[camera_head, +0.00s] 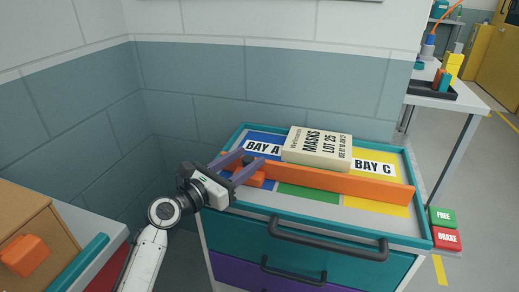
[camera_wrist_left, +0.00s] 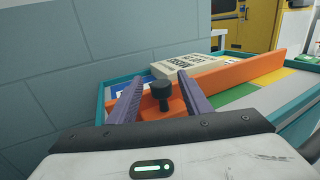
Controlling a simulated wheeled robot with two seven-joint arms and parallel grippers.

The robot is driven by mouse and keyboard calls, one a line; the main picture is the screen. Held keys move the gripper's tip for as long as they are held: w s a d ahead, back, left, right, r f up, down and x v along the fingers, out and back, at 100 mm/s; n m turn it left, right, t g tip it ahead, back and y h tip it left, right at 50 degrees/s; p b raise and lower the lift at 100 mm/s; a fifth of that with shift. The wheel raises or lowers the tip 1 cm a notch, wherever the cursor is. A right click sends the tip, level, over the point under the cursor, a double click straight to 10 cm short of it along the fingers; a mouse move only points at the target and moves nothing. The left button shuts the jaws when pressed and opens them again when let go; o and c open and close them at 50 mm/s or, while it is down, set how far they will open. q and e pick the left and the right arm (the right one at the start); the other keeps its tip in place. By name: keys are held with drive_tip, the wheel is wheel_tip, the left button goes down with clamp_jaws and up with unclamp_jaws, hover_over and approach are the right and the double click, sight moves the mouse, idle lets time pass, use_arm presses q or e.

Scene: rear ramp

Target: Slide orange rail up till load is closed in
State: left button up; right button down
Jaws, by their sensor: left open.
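The orange rail (camera_head: 340,183) lies across the top of a teal-rimmed cart, over the blue, green and yellow bays. It also shows in the left wrist view (camera_wrist_left: 235,77). A dark knob (camera_wrist_left: 161,92) stands on the rail's left end. The load, a cream box marked MASKS LOT 25 (camera_head: 317,148), lies behind the rail, between the BAY A and BAY C labels; it shows in the left wrist view (camera_wrist_left: 187,64). My left gripper (camera_head: 246,167) is open, with its purple fingers on either side of the knob. My right gripper is not in view.
The cart top has a raised teal rim (camera_head: 418,190). Green FREE and red BRAKE blocks (camera_head: 445,238) sit at its right corner. A wall stands behind. A cardboard box (camera_head: 35,225) is at the lower left, and a table (camera_head: 440,98) stands at the right.

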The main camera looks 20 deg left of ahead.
use_arm(q)
drive_tip(key=x, duration=0.5)
drive_tip(key=shift+b, duration=0.3)
clamp_jaws()
